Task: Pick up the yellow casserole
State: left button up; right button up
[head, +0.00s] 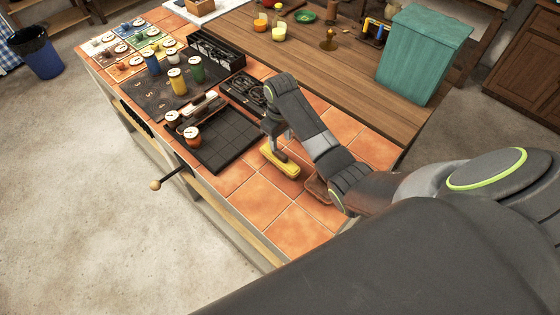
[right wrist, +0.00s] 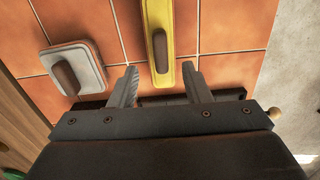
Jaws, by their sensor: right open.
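The yellow casserole (head: 278,163) looks long and narrow, and lies on the orange tiles near the counter's front edge. In the right wrist view, the yellow casserole (right wrist: 182,28) has a brown handle along its middle. My right gripper (head: 274,138) is over its far end in the head view. In the right wrist view, my right gripper (right wrist: 160,76) is open, with one fingertip on each side of the casserole's near end. I cannot tell whether the fingers touch it. My left gripper is not in view.
A pale-rimmed block with a brown handle (right wrist: 70,74) lies left of the casserole in the right wrist view. A black grill plate (head: 218,140) and several colored canisters (head: 177,84) stand beyond. A teal bin (head: 420,55) stands at the right. Bare tiles (head: 262,200) lie in front.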

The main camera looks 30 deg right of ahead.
aim_at(280, 152)
jog(key=shift+w+a+f+p, duration=0.1)
jog(key=shift+f+p, duration=0.65)
jog(key=shift+f, duration=2.1)
jog(key=shift+c, duration=0.2)
grip_shut()
jog(key=shift+r, duration=0.1)
